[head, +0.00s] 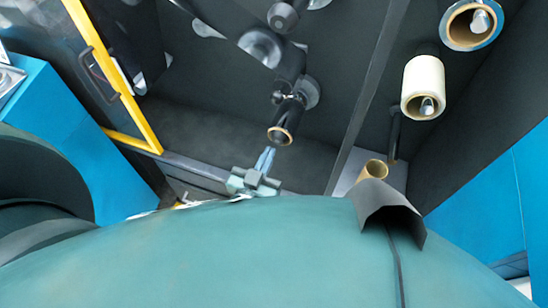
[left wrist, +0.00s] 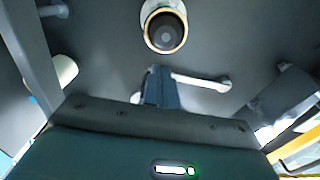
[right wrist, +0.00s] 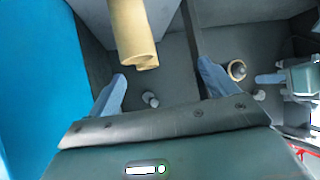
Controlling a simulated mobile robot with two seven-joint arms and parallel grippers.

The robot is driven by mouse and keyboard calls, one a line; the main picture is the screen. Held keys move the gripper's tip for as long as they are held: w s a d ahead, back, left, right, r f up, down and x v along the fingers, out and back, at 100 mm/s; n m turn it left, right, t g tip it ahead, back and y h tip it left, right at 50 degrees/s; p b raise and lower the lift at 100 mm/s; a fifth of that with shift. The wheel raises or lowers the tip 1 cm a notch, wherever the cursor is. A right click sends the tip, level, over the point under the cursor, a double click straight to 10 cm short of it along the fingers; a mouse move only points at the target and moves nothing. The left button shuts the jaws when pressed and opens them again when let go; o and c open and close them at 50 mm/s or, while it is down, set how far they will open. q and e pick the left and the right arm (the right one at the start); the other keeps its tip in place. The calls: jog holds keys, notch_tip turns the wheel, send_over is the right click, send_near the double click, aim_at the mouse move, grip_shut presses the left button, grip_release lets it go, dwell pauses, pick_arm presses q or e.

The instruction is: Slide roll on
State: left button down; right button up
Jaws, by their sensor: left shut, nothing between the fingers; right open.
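A black roll (head: 284,122) with a tan core rim sits on a spindle in the machine's dark wall. It also shows end-on in the left wrist view (left wrist: 165,32). My left gripper (head: 268,152) is shut and empty, its fingertips just below the roll's near end in the head view and apart from it. In the right wrist view, my right gripper (right wrist: 162,70) is open, with a tan tube (right wrist: 133,32) ahead of its fingers. A tan tube (head: 374,169) also shows in the head view, its lower part hidden by a dark curved piece.
A cream roll (head: 424,78) and another roll (head: 471,22) sit on spindles at the upper right. A yellow-framed door (head: 108,85) stands open at the left. A grey post (head: 366,90) divides the bay. Blue panels (head: 480,195) flank it.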

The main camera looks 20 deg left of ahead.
aim_at(276, 134)
pick_arm(q)
jog(key=w+b, duration=0.1)
jog(key=w, duration=0.4)
jog(key=shift+w+b, duration=0.2)
jog(key=shift+b, duration=0.2)
jog(key=shift+w+r, duration=0.1)
jog(key=shift+w, duration=0.4)
jog(key=shift+w+b, duration=0.2)
jog(key=shift+b, duration=0.15)
jog(key=shift+w, duration=0.3)
jog(key=shift+a, duration=0.1)
pick_arm(e)
jog(key=shift+s+a+f+y, duration=0.2)
jog(key=shift+a+y, duration=0.1)
jog(key=shift+a, duration=0.25)
